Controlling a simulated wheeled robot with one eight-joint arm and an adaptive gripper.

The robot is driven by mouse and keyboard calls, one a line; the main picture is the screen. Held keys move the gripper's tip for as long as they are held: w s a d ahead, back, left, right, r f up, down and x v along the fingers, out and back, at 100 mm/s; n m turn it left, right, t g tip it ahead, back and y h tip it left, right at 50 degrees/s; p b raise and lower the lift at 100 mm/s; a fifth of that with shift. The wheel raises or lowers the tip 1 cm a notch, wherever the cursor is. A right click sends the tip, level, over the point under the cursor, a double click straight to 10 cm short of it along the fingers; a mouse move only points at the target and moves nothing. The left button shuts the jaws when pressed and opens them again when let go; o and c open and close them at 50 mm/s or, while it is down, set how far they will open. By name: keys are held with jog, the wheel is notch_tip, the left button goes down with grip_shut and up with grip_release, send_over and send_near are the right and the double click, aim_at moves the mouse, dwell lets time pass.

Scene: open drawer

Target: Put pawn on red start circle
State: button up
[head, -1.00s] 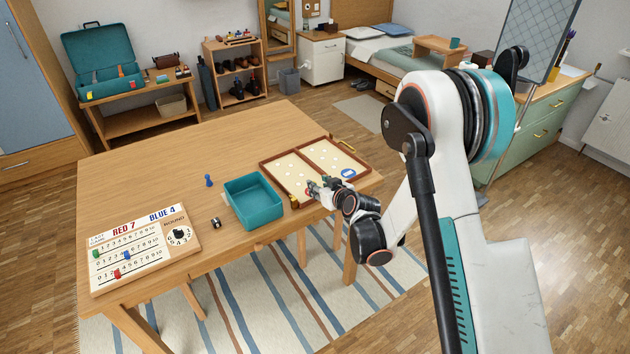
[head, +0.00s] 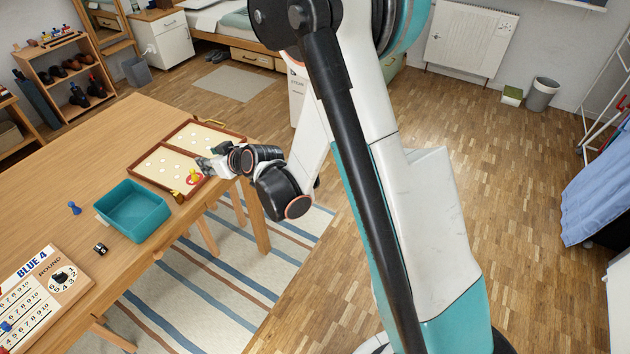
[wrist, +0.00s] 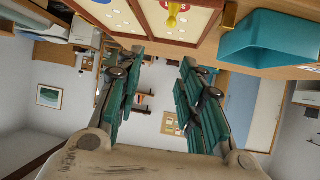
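A yellow pawn (head: 193,175) stands on the red start circle (head: 196,181) of the open, wood-framed game board (head: 152,184). In the wrist view the pawn (wrist: 173,13) shows at the top edge, upright relative to the board, with part of the red circle (wrist: 183,7) around it. My gripper (head: 203,163) is near the board's right edge, beside the pawn and apart from it. In the wrist view my gripper (wrist: 161,62) has its fingers spread, with nothing between them.
A teal tray (head: 132,211) sits left of the board. The far table top is clear. Open floor lies to the right.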

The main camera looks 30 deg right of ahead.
jog(key=s+d+r+m+g+h, duration=0.2)
jog(key=s+d+r, duration=0.6)
jog(key=s+r, duration=0.45)
jog(key=s+d+r+m+g+h, duration=0.1)
jog(key=s+d, duration=0.3)
jog(key=s, duration=0.6)
jog(key=s+d+r+m+g+h, duration=0.1)
jog(key=s+d, duration=0.3)
jog(key=s, duration=0.6)
jog(key=shift+s+d+r+m+h, duration=0.15)
jog(key=shift+s+r+m+h, duration=0.3)
jog(key=shift+h, duration=0.25)
jog(key=shift+w, duration=0.1)
